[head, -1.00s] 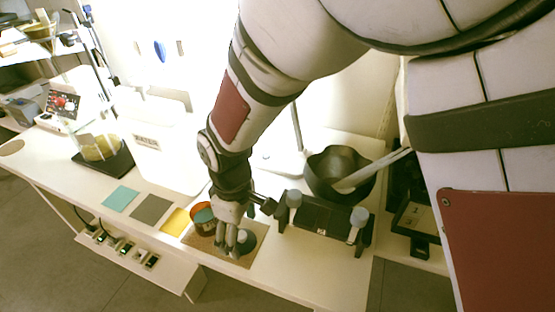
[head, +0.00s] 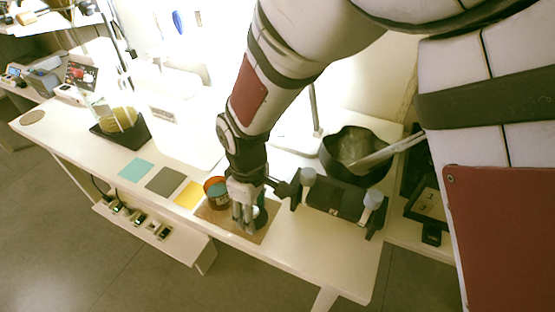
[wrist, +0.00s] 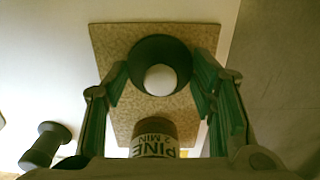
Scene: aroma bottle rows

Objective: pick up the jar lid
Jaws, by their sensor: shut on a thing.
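The jar lid (wrist: 140,58) is a dark round piece with a pale round knob at its middle. It sits between the fingers of my gripper (wrist: 160,88) in the wrist view, over a speckled tan mat (wrist: 110,40). In the head view the lid (head: 264,219) is partly hidden by my gripper (head: 247,222). My gripper is shut on the lid. I cannot tell whether the lid touches the mat.
A black rack with grey-capped ends (head: 338,200) stands right of my gripper, with a dark pot (head: 350,152) behind it. Yellow (head: 190,195), grey (head: 165,181) and teal (head: 136,168) squares lie to the left. The table's front edge is close to the mat.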

